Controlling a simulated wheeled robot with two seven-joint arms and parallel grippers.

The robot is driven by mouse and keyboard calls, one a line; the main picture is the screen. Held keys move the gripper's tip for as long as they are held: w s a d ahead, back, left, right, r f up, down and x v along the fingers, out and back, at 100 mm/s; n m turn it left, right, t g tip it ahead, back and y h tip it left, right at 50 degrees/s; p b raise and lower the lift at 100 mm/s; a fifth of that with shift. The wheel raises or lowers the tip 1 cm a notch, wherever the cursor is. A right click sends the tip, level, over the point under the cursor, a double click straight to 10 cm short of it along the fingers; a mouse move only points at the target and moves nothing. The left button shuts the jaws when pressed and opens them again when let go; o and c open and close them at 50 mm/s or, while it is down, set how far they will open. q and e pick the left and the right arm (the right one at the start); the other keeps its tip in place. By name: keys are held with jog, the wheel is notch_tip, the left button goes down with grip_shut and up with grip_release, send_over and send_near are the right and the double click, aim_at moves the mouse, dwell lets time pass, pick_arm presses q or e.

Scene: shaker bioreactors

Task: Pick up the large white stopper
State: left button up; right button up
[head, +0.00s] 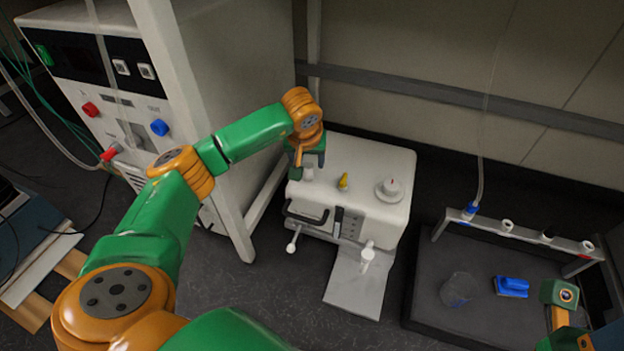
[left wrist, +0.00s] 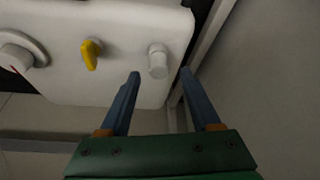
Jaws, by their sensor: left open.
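A white cylindrical stopper (head: 307,172) stands upright on the top of a white machine (head: 345,228), near its left edge. In the left wrist view the white stopper (left wrist: 158,62) shows as a short, pale cylinder just beyond the fingertips. My left gripper (head: 299,168) is over this end of the machine. In the left wrist view its two blue fingers (left wrist: 160,74) are apart, with the stopper lined up with the gap between them. Nothing is held. My right arm shows only partly at the lower right of the head view; its fingers cannot be made out.
A yellow knob (head: 343,181) and a white round dial (head: 389,190) stand beside the stopper. A cabinet leg and panel (head: 240,100) are close on the left. A dark tray (head: 430,300) with a rack and a blue object (head: 511,287) is at right.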

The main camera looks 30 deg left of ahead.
pick_arm(q)
jog(key=shift+x, duration=0.9)
jog(key=shift+s+r, duration=0.1)
jog(key=shift+c, duration=0.5)
grip_shut()
jog(key=shift+r, duration=0.1)
